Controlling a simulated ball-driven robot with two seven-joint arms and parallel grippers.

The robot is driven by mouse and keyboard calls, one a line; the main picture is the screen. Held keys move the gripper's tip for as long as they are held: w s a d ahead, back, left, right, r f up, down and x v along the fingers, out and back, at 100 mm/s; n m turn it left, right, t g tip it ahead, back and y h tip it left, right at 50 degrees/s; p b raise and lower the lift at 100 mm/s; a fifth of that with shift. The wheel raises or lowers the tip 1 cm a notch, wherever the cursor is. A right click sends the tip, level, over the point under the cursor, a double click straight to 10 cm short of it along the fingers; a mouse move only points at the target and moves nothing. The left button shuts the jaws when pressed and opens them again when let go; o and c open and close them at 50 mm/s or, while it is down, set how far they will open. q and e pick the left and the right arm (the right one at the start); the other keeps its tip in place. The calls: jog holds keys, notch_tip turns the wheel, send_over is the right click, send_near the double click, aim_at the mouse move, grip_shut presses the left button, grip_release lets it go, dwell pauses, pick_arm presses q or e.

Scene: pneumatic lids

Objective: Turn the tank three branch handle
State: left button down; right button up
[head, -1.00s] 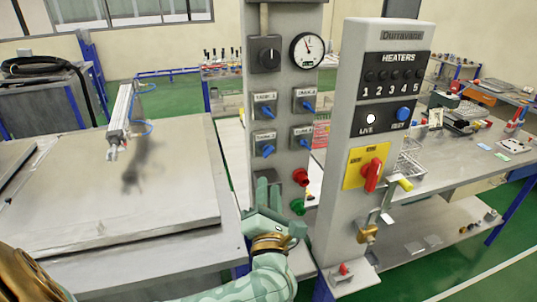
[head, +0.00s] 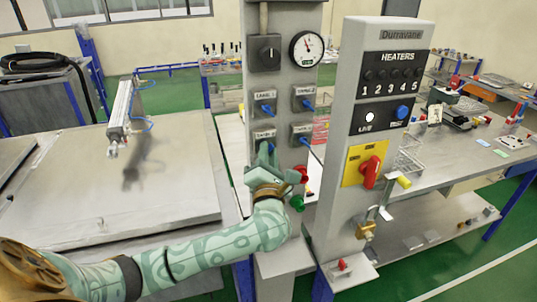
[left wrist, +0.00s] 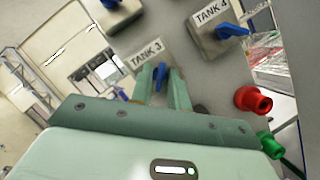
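The tank three branch handle is a small blue lever (left wrist: 160,72) on a grey plate labelled TANK 3, in the lower left of the valve group on the grey column (head: 285,70). In the head view my fingers mostly hide it. My left gripper (head: 268,155) is raised in front of this plate. In the left wrist view its two green fingers (left wrist: 161,80) stand apart, with the blue lever between their tips and a gap showing on each side. My right gripper is in neither view.
The blue TANK 4 handle (left wrist: 230,30) sits close to the right. A red fitting (left wrist: 253,100) and a green fitting (left wrist: 270,145) stick out below. The heater panel (head: 375,130) with its red switch stands right of the column.

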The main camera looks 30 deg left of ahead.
pick_arm(q)
jog(key=shift+f+n+y+b, duration=0.2)
jog(key=shift+n+y+b, duration=0.1)
jog(key=shift+n+b, duration=0.3)
jog(key=n+g+y+b, duration=0.2)
jog(key=n+b, duration=0.4)
jog(key=n+g+y+b, duration=0.2)
jog(key=n+b, duration=0.3)
jog(key=n, duration=0.2)
jog(key=n+g+y+b, duration=0.2)
jog(key=n+g+b, duration=0.1)
jog(key=n+b, duration=0.3)
jog(key=shift+w+d+f+n+y+b, duration=0.25)
jog(key=shift+w+n+y+b, duration=0.05)
jog(key=shift+w+n+y, duration=0.1)
jog(key=n+g+b, duration=0.1)
jog(key=n+b, duration=0.1)
jog(key=shift+r+n, duration=0.15)
jog(key=shift+n, duration=0.15)
jog(key=shift+r+n+g+b, duration=0.2)
jog(key=shift+n+g+b, duration=0.45)
jog(key=shift+n, duration=0.35)
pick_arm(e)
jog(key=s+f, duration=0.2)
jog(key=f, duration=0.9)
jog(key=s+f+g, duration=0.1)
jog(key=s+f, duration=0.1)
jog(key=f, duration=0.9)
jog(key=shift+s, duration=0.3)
